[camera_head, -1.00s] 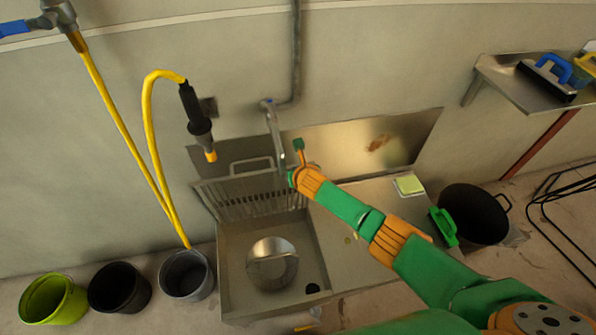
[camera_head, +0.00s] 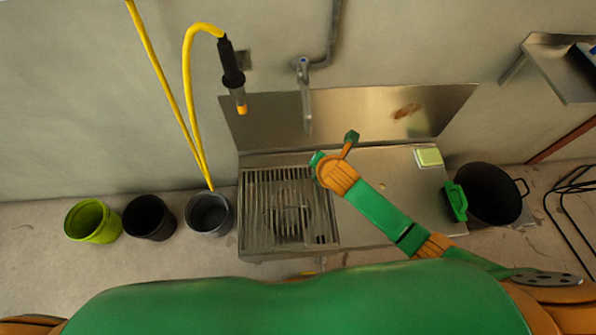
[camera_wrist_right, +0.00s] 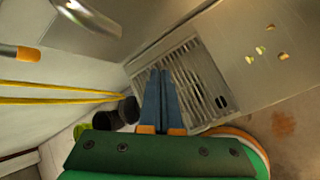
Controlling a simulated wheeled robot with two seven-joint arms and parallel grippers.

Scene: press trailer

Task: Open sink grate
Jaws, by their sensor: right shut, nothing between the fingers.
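The sink grate (camera_head: 262,210) is a slatted metal grid lying flat over the left basin of the steel sink unit (camera_head: 385,190). A round metal object shows through its slats. My right arm reaches in from the right, with its wrist above the grate's right edge. In the right wrist view my right gripper (camera_wrist_right: 160,73) is shut, its two blue fingers together and empty. They overlap the grate (camera_wrist_right: 200,78) in that picture; I cannot tell whether they touch it. My left gripper is not in view.
A faucet (camera_head: 304,90) and a hanging sprayer (camera_head: 233,75) on a yellow hose are behind the sink. Several buckets, including a lime one (camera_head: 92,222), stand to the left. A black pot (camera_head: 490,195) is at the right. A yellow-green sponge (camera_head: 428,157) lies on the counter.

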